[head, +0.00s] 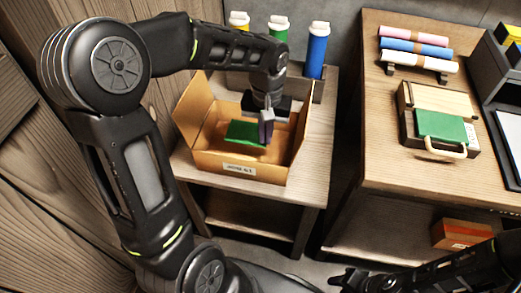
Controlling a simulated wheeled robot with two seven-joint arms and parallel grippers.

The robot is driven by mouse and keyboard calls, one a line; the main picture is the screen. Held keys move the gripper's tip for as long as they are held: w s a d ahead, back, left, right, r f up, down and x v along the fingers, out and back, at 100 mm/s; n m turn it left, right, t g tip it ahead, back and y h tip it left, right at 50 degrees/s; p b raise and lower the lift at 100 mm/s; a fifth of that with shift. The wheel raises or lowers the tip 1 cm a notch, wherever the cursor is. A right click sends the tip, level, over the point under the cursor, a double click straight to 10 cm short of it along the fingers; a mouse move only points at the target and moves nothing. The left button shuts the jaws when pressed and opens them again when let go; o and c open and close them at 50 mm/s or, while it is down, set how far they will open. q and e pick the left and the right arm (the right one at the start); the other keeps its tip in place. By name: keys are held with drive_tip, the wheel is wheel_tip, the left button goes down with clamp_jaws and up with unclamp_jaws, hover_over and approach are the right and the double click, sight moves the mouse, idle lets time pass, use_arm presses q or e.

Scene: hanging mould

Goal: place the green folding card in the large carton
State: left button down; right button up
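The large carton (216,164) is an open cardboard box with raised flaps, standing on a small wooden table. A green card (243,132) shows inside the carton's opening, lying roughly flat. My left gripper (266,140) points down into the carton, at the right edge of the card. Its fingers overlap that edge in the picture; I cannot tell whether they grip it or whether the card rests on the carton's floor. My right gripper (345,281) is low at the bottom, dark and away from the carton; its finger opening is unclear.
Bottles with yellow, green and blue bodies, such as the blue one (316,52), stand behind the carton. The right-hand table (386,166) holds rolls (414,49), a wooden case with a green panel (440,126) and dark trays. An orange box (461,233) sits on its lower shelf.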

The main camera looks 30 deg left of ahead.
use_arm(q)
drive_tip(key=shift+f, duration=1.65)
drive_tip(key=shift+f+b, duration=0.55)
drive_tip(key=shift+f, duration=1.35)
drive_tip(key=shift+f, duration=0.1)
drive_tip(key=shift+f, duration=0.15)
drive_tip(key=c, duration=1.6)
unclamp_jaws()
drive_tip(key=shift+c, duration=0.2)
drive_tip(key=shift+r, duration=0.25)
wheel_tip(320, 180, up, 12)
drive_tip(key=shift+r+p, duration=0.1)
drive_tip(key=shift+p, duration=1)
